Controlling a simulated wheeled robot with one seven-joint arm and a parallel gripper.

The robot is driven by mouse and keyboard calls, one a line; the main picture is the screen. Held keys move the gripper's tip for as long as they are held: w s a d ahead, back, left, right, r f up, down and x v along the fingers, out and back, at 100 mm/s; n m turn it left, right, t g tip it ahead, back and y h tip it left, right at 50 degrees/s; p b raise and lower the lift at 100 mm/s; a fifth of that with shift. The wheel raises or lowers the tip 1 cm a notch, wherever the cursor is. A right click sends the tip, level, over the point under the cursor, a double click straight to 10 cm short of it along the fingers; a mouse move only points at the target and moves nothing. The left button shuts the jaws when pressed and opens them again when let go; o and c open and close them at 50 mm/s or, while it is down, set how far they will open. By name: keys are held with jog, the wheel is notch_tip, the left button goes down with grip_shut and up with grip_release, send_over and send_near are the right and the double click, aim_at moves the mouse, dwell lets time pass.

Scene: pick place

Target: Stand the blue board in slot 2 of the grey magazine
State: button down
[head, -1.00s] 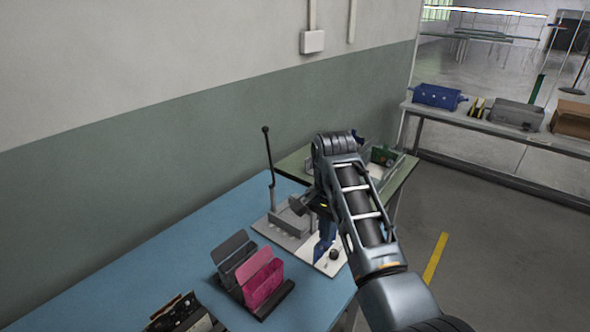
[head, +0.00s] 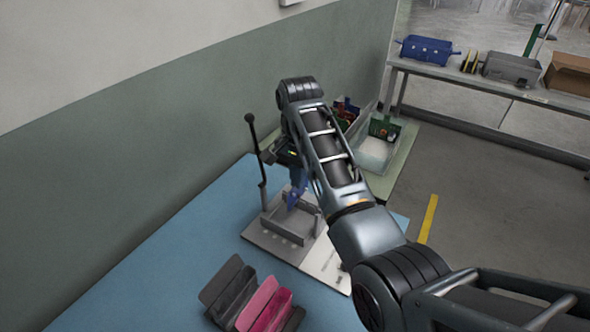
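The blue board (head: 297,191) hangs below my gripper (head: 293,172), which appears shut on it; the fingertips are small and partly hidden by my arm. The grey frame (head: 287,232), which looks like the magazine, stands on a grey base plate with a tall black-knobbed lever (head: 256,150) beside it. The board is over the rear part of the frame, tilted in the picture. I cannot tell whether it touches the frame or which slot it is over. No slot numbers can be read.
A white plate (head: 327,262) adjoins the base plate on the right. Trays (head: 375,150) with coloured parts sit on the green table behind. The blue tabletop (head: 150,262) is clear at left.

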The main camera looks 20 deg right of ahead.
aim_at(298, 192)
jog(key=shift+f, duration=2.45)
jog(key=shift+s, duration=0.1)
jog(key=shift+f+b, duration=0.7)
jog(key=shift+f, duration=0.95)
jog(key=c, duration=1.8)
grip_release()
jog(key=o, duration=0.5)
jog(key=shift+c, duration=0.4)
jog(key=shift+c, duration=0.5)
